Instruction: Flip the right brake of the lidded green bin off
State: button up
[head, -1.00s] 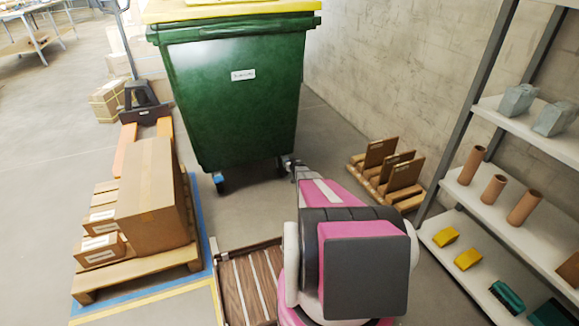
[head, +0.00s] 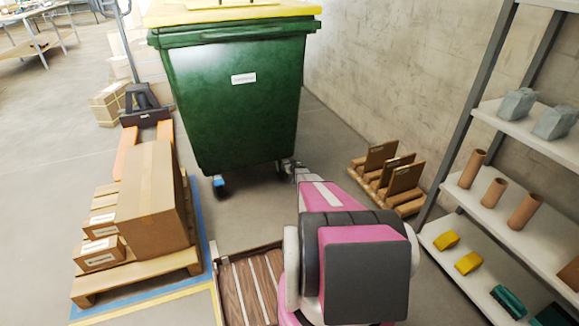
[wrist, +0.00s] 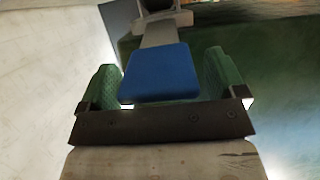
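The green bin (head: 238,110) with a yellow lid (head: 230,10) stands upright on the floor in the head view. Its left blue brake pedal (head: 219,183) shows at the front left caster. In the wrist view a blue brake pedal (wrist: 160,73) on a grey caster arm lies between the two green-padded fingers of my gripper (wrist: 165,88). In the head view my gripper (head: 288,168) is at the bin's lower right corner and hides most of the right brake.
A pallet (head: 135,275) with cardboard boxes (head: 155,200) stands on the left, a pallet jack (head: 145,110) behind it. A small wooden rack (head: 390,178) is by the wall. Shelving (head: 500,210) stands on the right.

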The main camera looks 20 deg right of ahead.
jog(key=v, duration=1)
jog(key=shift+s, duration=0.4)
jog(key=shift+r, duration=0.2)
jog(key=s+a+r+m+g+h, duration=0.1)
jog(key=s+a+r+g+h, duration=0.15)
jog(key=s+a+r, duration=0.4)
jog(key=s+a+r+m+g+h, duration=0.2)
jog(key=s+a+r+g, duration=0.15)
jog(key=s+r, duration=0.6)
jog(key=s+a+r+n+g+y, duration=0.1)
jog(key=s+a+r, duration=0.3)
jog(key=s, duration=0.5)
jog(key=s+a+r+g+y, duration=0.1)
jog(key=s+a+r+g, duration=0.3)
jog(key=s+a, duration=0.4)
jog(key=s+a+r+n+g+y, duration=0.1)
jog(key=s+a+r+g+y, duration=0.1)
jog(key=s+a+r, duration=0.4)
jog(key=s+a+g, duration=0.1)
jog(key=s, duration=0.3)
jog(key=shift+r+n, duration=0.2)
jog(key=shift+n, duration=0.1)
